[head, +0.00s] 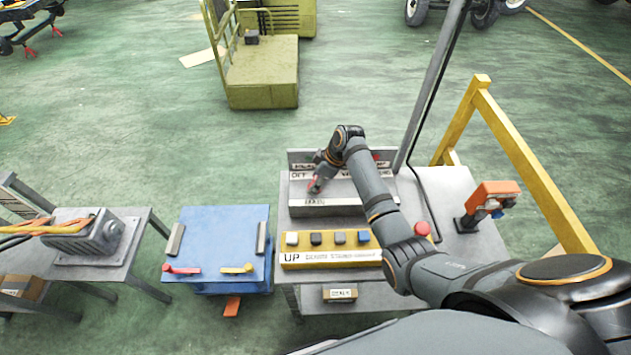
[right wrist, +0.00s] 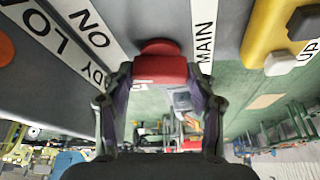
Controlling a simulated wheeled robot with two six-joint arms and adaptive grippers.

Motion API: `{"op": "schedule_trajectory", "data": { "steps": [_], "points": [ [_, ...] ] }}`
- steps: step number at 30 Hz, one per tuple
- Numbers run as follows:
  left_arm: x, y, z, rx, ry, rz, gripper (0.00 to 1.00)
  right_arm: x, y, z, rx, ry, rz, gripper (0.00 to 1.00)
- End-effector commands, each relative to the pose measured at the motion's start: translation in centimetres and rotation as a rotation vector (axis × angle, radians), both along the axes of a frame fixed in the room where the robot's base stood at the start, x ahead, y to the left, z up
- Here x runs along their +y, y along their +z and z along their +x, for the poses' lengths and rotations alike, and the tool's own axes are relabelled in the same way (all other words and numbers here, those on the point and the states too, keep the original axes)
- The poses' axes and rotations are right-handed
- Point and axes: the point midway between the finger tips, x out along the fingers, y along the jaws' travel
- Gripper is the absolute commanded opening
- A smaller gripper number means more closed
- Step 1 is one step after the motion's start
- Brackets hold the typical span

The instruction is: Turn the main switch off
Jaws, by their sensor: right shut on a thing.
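The main switch is a red handle (head: 314,184) at the left end of the grey control box (head: 345,209) on the workbench, close to a white label below it. In the right wrist view the red handle (right wrist: 160,70) sits between the fingers, beside a white MAIN label (right wrist: 205,32) and opposite an ON label (right wrist: 97,40). My right gripper (head: 318,181) reaches over the box from the right and is shut on this handle. The handle's base is partly hidden by the fingers. My left gripper is not in view.
A yellow button panel (head: 335,264) marked UP lies in front of the box. A red mushroom button (head: 422,229) and an orange-topped device (head: 493,196) stand to the right. A grey post (head: 432,85) rises behind. A blue table (head: 220,235) is at left.

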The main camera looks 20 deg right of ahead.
Motion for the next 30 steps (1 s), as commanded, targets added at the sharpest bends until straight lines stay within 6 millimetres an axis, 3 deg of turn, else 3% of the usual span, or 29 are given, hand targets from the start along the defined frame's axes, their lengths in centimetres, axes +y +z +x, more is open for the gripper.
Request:
{"op": "schedule_trajectory", "data": {
  "steps": [30],
  "points": [
    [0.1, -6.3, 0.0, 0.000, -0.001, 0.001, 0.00, -0.1, -0.1, 0.7, -0.004, 0.904, -0.002, 0.25]
  ]
}}
